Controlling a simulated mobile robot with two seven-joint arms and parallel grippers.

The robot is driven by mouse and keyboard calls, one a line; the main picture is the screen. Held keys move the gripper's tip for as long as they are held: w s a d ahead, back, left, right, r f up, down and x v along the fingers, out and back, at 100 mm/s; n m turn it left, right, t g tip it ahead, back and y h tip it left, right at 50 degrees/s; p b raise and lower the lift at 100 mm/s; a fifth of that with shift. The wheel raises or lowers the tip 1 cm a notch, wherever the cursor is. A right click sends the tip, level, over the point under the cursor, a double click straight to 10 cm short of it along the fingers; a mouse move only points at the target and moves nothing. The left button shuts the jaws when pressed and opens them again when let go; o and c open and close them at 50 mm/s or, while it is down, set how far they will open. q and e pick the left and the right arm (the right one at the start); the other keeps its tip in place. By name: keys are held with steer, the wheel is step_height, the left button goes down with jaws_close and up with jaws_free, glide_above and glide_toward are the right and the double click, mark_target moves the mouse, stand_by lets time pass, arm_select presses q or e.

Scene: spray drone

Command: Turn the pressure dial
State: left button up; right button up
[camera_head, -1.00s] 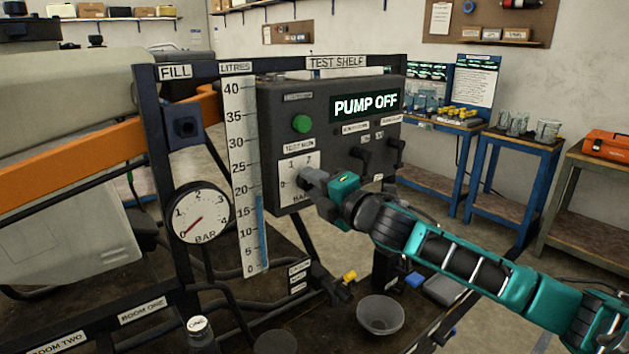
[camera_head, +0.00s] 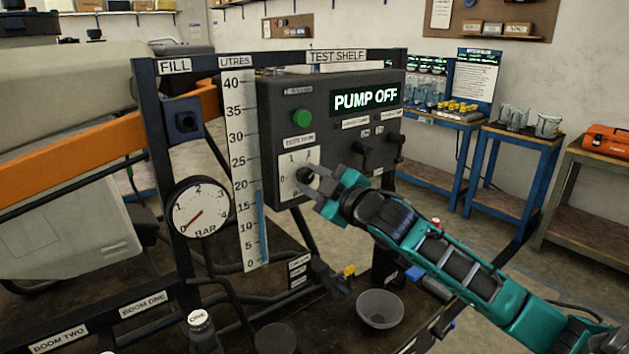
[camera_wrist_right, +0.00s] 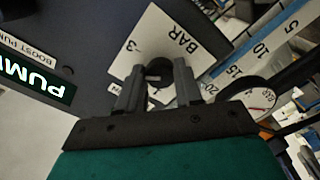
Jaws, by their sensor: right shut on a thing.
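The pressure dial is a dark round knob (camera_head: 306,174) on a white scale plate (camera_head: 287,188) marked in BAR, low on the left of the dark control box (camera_head: 275,120). My right gripper (camera_head: 315,181) reaches it from the right and is shut on the knob. The right wrist view shows the knob (camera_wrist_right: 158,70) between the two grey fingers (camera_wrist_right: 157,85), in front of the plate (camera_wrist_right: 178,45). The fingers hide part of the scale, and I cannot read the knob's setting. My left gripper is not in view.
The display (camera_head: 366,99) reads PUMP OFF. A green button (camera_head: 302,118) sits above the dial, and dark levers (camera_head: 362,157) to its right. A round BAR gauge (camera_head: 198,206) and a litres scale (camera_head: 242,170) stand left. A grey bowl (camera_head: 380,309) lies below.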

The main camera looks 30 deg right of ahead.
steer(key=m, duration=0.6)
steer(key=shift+m, duration=0.3)
steer(key=shift+a, duration=0.1)
stand_by(0.4)
steer(key=o, duration=1)
steer(key=shift+o, duration=0.2)
steer(key=s+d+b, duration=0.1)
steer(key=s, duration=1.2)
steer(key=shift+w+f, duration=0.1)
